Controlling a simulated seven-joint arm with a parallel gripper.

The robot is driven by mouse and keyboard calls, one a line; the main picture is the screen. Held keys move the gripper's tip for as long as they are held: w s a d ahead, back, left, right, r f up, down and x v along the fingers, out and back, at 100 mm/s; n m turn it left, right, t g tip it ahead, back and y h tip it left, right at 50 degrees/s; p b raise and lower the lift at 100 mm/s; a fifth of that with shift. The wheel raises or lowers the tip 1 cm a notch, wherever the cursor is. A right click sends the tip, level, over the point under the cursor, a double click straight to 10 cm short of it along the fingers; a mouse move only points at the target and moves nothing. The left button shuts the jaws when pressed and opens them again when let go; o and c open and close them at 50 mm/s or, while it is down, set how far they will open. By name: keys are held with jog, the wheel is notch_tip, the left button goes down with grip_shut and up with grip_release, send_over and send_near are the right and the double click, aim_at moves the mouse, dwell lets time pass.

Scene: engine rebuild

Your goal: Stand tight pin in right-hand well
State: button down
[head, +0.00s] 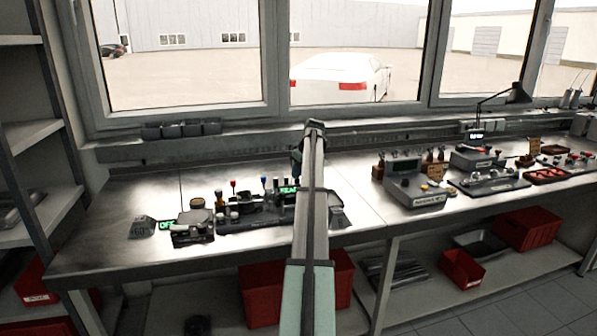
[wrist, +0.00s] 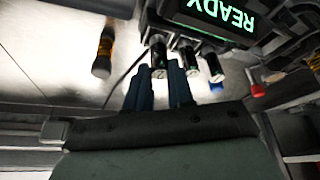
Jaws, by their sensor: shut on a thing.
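My gripper (wrist: 159,75) shows in the wrist view with its two blue-grey fingers around the lower end of a dark pin (wrist: 158,50). It is shut on this pin, whose lower end looks silvery. Two similar dark cylinders (wrist: 188,58) stand in a row to its right, beside the housing with the green READY display (wrist: 222,14). I cannot tell which piece is marked as tight, and no well opening shows clearly. In the head view my arm hides the gripper and the pin, near the READY display (head: 289,189).
In the head view a dark fixture tray (head: 250,223) and a small device (head: 193,232) lie left of my arm. A grey instrument (head: 416,190) stands to the right. The bench's front left is bare.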

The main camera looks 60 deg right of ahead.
jog(key=shift+f, duration=0.3)
dwell(0.4)
jog(key=c, duration=0.9)
grip_release()
jog(key=shift+o, duration=0.3)
jog(key=o, duration=0.3)
jog(key=shift+o, duration=0.2)
jog(key=shift+r, duration=3.1)
